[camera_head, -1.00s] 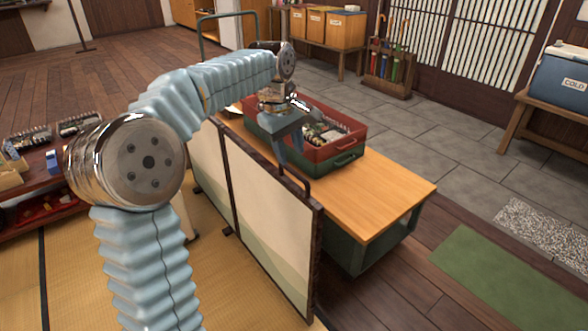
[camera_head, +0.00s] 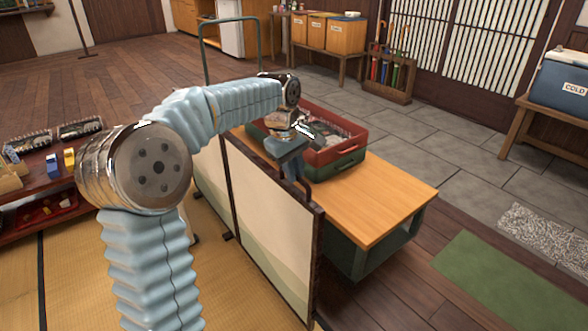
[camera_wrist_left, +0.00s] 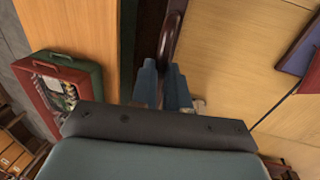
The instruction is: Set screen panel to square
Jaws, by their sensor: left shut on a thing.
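The folding screen has cream panels in dark frames and stands along the near side of the wooden bench. Its nearer panel (camera_head: 272,230) is upright, and the other panel (camera_head: 212,180) is partly hidden behind my arm. A dark curved handle (camera_head: 307,188) sits on the nearer panel's top edge. My left gripper (camera_head: 293,172) points down at this handle and is shut on it. In the left wrist view, the blue fingers (camera_wrist_left: 163,88) are at the dark handle (camera_wrist_left: 171,38). My right gripper is not in view.
The bench (camera_head: 375,205) carries a red and green crate (camera_head: 340,155) just beyond the gripper. A low dark table (camera_head: 62,180) with trays is at the left. Tatami (camera_head: 75,275) lies before the screen. A green mat (camera_head: 490,275) lies at the right.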

